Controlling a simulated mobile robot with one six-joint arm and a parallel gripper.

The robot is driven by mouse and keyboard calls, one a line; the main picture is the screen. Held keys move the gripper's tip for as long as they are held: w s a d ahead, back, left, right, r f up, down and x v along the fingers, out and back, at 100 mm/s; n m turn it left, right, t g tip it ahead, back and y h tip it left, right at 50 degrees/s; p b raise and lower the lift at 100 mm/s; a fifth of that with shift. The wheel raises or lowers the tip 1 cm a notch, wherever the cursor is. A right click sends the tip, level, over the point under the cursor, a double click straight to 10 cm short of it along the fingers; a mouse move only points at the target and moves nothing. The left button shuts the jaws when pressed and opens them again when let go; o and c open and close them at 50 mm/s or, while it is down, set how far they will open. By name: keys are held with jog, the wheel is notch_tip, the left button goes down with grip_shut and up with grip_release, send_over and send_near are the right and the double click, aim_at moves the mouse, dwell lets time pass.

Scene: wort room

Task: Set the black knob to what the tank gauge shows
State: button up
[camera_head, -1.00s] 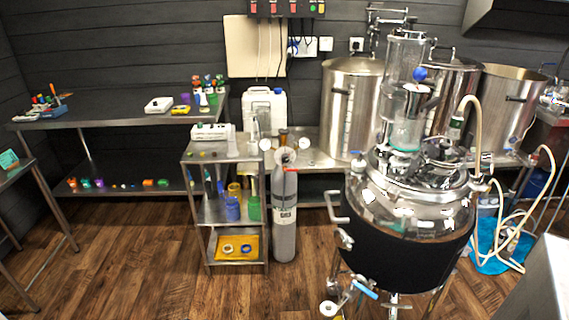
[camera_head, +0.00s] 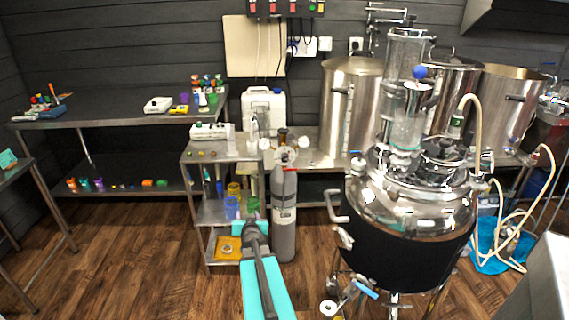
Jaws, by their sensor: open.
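A grey gas cylinder (camera_head: 284,215) stands upright beside a steel shelf cart. Two small round pale gauges, a left one (camera_head: 265,143) and a right one (camera_head: 304,142), show near its top; their readings are too small to make out. A large shiny tank (camera_head: 405,200) with a black lower jacket stands at the right; I cannot make out a gauge face on it. I cannot pick out the black knob with certainty. My teal and dark grey arm reaches up from the bottom middle, in front of the cart and cylinder. I cannot make out gripper fingers on it.
The shelf cart (camera_head: 190,158) holds bottles and small items, partly hidden by my arm. A long steel table (camera_head: 105,122) stands at the left. A switch panel (camera_head: 287,8) hangs on the wall. Hoses (camera_head: 540,210) loop at the right. The wooden floor at left is clear.

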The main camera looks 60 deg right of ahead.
aim_at(284, 160)
jog(key=s+d+r+m+h, duration=0.3)
jog(key=s+d+r+h, duration=0.2)
jog(key=s+d+r, duration=0.4)
jog(key=d+r, duration=0.4)
jog(key=shift+r+g+h, duration=0.3)
jog(key=shift+r, duration=0.1)
jog(key=shift+d, duration=0.1)
jog(key=shift+p+x, duration=0.9)
jog(key=shift+x, duration=5.85)
jog(key=shift+w, duration=0.1)
jog(key=c, duration=1)
